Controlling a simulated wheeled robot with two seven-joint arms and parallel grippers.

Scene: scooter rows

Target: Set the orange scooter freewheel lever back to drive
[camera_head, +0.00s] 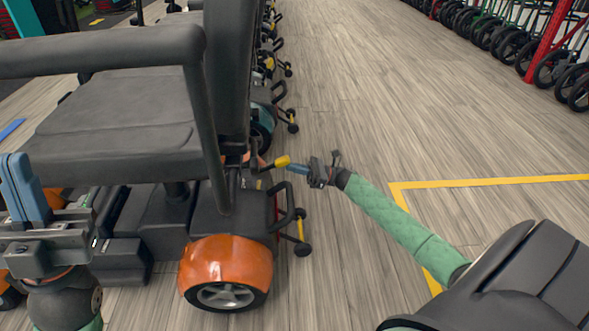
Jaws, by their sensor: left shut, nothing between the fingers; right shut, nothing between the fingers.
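The orange scooter (228,262) stands at the left, with a dark seat, armrests and an orange rear fender over its wheel. A lever with a yellow grip (282,161) sticks out at its rear, below the backrest. My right gripper (291,167) is shut and empty, its blue fingertips right beside the yellow grip. I cannot tell whether they touch it. My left gripper (18,160) is shut and empty at the left edge, in front of the scooter's seat. The lever's lower end is partly hidden.
More scooters stand in a row behind, one with a teal fender (262,134). A black rear bar and small anti-tip wheels (302,248) jut out under the lever. A yellow floor line (490,182) crosses at the right. Wheeled items fill a red rack (548,40). Mid-floor is clear.

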